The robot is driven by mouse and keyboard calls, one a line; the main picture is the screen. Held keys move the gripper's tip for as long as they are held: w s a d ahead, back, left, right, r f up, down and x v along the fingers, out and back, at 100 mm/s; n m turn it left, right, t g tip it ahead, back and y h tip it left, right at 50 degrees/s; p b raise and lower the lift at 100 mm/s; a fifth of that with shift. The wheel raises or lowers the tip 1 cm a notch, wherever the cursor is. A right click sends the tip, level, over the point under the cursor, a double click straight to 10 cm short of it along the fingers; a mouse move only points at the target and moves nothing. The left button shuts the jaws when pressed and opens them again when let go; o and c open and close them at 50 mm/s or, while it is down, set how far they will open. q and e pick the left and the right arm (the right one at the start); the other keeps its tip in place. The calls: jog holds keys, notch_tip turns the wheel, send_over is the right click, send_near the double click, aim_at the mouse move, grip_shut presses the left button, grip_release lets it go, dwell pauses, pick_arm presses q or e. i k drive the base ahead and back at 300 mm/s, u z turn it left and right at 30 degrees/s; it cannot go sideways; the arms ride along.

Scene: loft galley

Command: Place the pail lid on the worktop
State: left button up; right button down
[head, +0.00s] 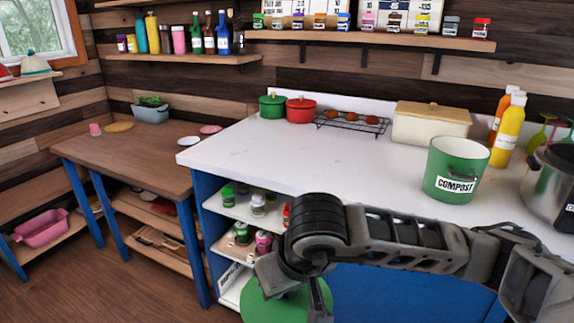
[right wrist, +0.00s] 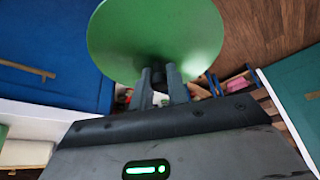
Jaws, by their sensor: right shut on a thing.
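The pail lid is a round green disc. In the head view the lid (head: 266,306) is at the bottom, below the white worktop's front edge and partly hidden by my right arm. In the right wrist view the lid (right wrist: 150,30) is at the fingertips. My right gripper (right wrist: 160,82) is shut on it; the exact grip point is hard to see. The white worktop (head: 270,160) has a wide bare area at its left and middle. The green compost pail (head: 456,172) stands on the worktop at the right with its top open. My left gripper is not in view.
A green pot (head: 272,106), a red pot (head: 301,110), a wire rack (head: 350,122) and a cream bread box (head: 430,124) line the back of the worktop. A large steel pot (head: 550,190) is at the right. Open shelves with jars are under the left end.

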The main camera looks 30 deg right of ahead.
aim_at(347, 163)
jog(key=u, duration=0.75)
jog(key=i, duration=1.1)
jog(key=z, duration=0.8)
